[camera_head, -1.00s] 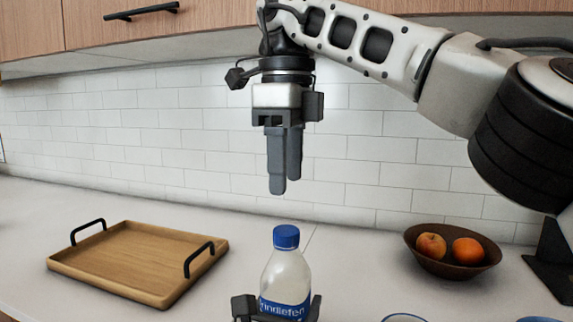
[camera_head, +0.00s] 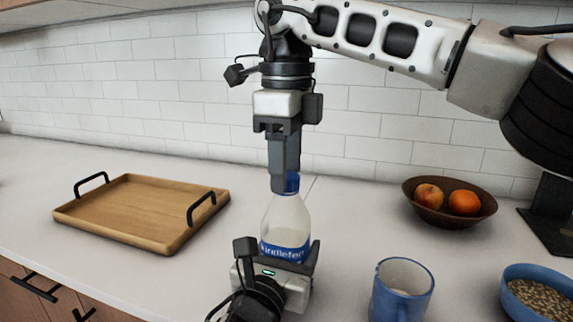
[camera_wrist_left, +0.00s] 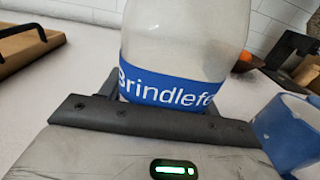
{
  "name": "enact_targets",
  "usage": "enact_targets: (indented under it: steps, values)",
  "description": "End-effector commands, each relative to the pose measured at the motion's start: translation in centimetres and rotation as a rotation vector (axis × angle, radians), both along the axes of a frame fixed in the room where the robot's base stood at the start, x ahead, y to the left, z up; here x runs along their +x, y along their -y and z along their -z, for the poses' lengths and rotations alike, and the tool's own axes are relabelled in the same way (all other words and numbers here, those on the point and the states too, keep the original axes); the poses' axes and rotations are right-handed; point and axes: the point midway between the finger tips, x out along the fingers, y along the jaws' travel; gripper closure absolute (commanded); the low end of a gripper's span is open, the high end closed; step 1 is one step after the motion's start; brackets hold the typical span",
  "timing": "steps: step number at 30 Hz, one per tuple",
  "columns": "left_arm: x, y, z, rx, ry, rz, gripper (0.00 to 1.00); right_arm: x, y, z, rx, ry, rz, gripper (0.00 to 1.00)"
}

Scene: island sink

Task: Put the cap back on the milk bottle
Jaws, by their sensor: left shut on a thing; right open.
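The milk bottle (camera_head: 287,220) is clear with a blue and white label and stands upright near the counter's middle. It also fills the upper middle of the left wrist view (camera_wrist_left: 185,45). The blue cap (camera_head: 294,182) sits at the top of the bottle neck, partly hidden by a finger; whether it is screwed tight cannot be told. My left gripper (camera_head: 277,262) is shut around the bottle's lower body at the label; it also shows in the left wrist view (camera_wrist_left: 160,105). My right gripper (camera_head: 284,188) points down, open, with its fingertips at the cap.
A wooden tray (camera_head: 165,243) with black handles lies to the left. A brown bowl (camera_head: 447,213) with fruit is at the back right. A blue mug (camera_head: 391,305) and a blue bowl (camera_head: 515,297) of grain stand at the front right.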

Motion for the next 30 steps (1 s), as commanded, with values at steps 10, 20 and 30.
enact_targets:
  steps: [10,20,30]
  values:
    - [0.01,-0.01,0.14,0.002,-0.002,0.000,1.00,0.01,0.03,0.70,0.000,0.000,0.000,0.49]
    - [0.01,-0.01,0.14,0.002,-0.002,0.000,1.00,-0.01,0.02,0.68,0.000,0.000,0.000,0.95]
    - [0.01,-0.01,0.14,0.002,-0.002,0.000,1.00,-0.01,0.00,0.67,0.000,0.000,0.005,0.42]
